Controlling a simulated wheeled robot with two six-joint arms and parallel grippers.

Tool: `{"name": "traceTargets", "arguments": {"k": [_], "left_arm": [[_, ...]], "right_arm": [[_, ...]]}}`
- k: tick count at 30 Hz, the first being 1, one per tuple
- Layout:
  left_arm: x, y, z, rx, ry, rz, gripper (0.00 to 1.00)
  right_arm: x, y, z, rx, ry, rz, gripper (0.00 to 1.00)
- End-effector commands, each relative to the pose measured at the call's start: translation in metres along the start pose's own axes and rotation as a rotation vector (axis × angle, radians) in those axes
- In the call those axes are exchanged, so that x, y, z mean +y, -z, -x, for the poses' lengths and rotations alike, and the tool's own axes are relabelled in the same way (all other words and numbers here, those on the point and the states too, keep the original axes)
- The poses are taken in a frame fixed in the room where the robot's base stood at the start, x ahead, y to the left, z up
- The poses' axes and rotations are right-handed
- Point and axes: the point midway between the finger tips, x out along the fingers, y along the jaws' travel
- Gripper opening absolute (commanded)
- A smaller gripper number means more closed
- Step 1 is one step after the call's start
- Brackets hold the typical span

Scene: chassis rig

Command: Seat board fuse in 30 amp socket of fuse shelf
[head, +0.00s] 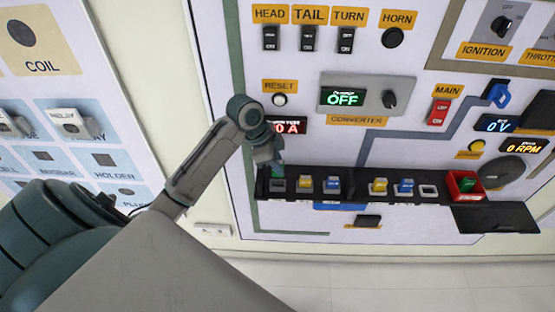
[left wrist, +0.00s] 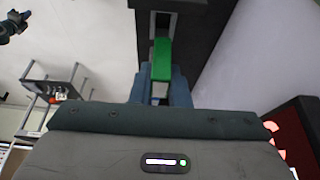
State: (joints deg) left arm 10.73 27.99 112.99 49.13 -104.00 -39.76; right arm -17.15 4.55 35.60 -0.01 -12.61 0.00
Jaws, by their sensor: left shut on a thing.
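The green board fuse (left wrist: 161,60) is between the fingers of my left gripper (left wrist: 159,88) in the left wrist view. The jaws are shut on it. In the head view my left gripper (head: 276,168) is at the left end of the black fuse shelf (head: 350,197), just above the leftmost socket (head: 278,185). The fuse's lower end is hidden, so I cannot tell whether it touches the socket. No 30 amp label is readable. What looks like my right gripper (left wrist: 16,26) is small at the left wrist view's top left; its jaws are unclear.
Several yellow and blue fuses (head: 378,186) sit along the shelf. A pale-rimmed socket (head: 428,191) looks empty. A red bin (head: 456,188) at the right end holds something green. The panel above carries a converter (head: 395,98) and a red main switch (head: 438,112).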

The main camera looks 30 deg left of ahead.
Motion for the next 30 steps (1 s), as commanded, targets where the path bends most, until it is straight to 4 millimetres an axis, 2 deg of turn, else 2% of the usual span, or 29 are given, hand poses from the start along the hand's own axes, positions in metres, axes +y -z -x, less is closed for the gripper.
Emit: {"name": "traceTargets", "arguments": {"k": [3, 9, 30], "left_arm": [[0.0, -0.006, -0.014, 0.0, -0.001, 0.001, 0.0], [0.0, -0.011, -0.025, -0.001, -0.001, 0.001, 0.0], [0.0, -0.011, -0.026, 0.0, 0.0, 0.001, 0.0]], "right_arm": [[0.002, -0.001, -0.009, -0.001, -0.003, 0.001, 0.0], [0.003, -0.002, -0.014, -0.001, -0.004, 0.002, 0.0], [-0.004, -0.003, -0.013, -0.002, 0.004, -0.002, 0.0]]}}
